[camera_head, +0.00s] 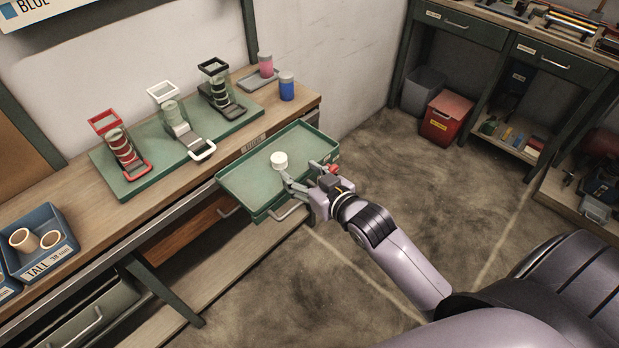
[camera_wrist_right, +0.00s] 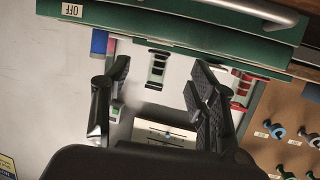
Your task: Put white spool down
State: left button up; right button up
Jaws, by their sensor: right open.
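The right wrist view shows the two spread fingers of the right gripper (camera_wrist_right: 160,70); I cannot make out the spool there. My left gripper is in neither view.
Red (camera_head: 122,148), white (camera_head: 178,125) and black (camera_head: 218,88) devices stand on a green board on the bench. A blue bin (camera_head: 40,245) holds cream spools. Open floor lies right of the tray.

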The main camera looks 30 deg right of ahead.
jog(key=shift+v, duration=1.55)
